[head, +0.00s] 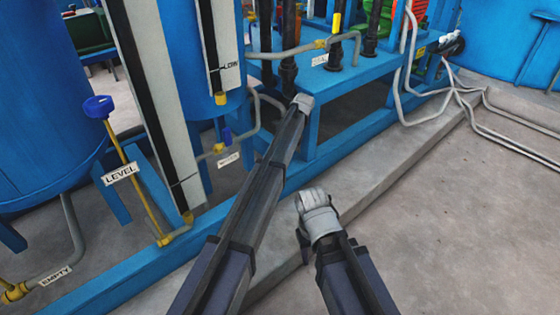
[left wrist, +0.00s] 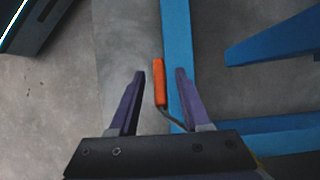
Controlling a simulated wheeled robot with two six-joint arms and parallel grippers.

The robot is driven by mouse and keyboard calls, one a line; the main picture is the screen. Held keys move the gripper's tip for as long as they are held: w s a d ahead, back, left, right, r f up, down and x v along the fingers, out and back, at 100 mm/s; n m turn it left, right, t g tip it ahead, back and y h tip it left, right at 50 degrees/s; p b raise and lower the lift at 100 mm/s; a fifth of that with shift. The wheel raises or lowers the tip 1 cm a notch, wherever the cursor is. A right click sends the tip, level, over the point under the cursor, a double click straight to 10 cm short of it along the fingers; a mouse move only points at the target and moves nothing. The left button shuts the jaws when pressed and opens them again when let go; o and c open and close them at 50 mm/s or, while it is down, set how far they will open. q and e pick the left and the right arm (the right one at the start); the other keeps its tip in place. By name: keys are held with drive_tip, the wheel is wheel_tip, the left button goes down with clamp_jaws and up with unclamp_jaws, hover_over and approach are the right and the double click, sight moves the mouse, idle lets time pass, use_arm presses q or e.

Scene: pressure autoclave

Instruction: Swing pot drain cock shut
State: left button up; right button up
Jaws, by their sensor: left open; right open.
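An orange lever handle (left wrist: 160,82) on a bent grey rod shows in the left wrist view, beside a blue frame beam; it looks like the drain cock's lever. My left gripper (left wrist: 160,72) is open, with one dark purple finger on each side of the handle. Whether either finger touches it I cannot tell. The valve body is not clearly visible. In the head view my left arm reaches to the blue skid, and I cannot make out its fingers or the orange handle there. My right gripper (head: 313,200) is over the concrete kerb, away from the lever.
A blue table-like stand (head: 345,75) carries black pipes and a yellow-handled valve. A blue-knobbed valve (head: 98,107) sits by the LEVEL label (head: 121,173) at left. Grey hoses (head: 470,90) run across the floor at right. The concrete floor (head: 450,220) at lower right is clear.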

use_arm(q)
drive_tip(key=p+v, duration=0.6)
drive_tip(key=v, duration=0.2)
drive_tip(key=shift+p, duration=0.4)
drive_tip(key=shift+f, duration=0.1)
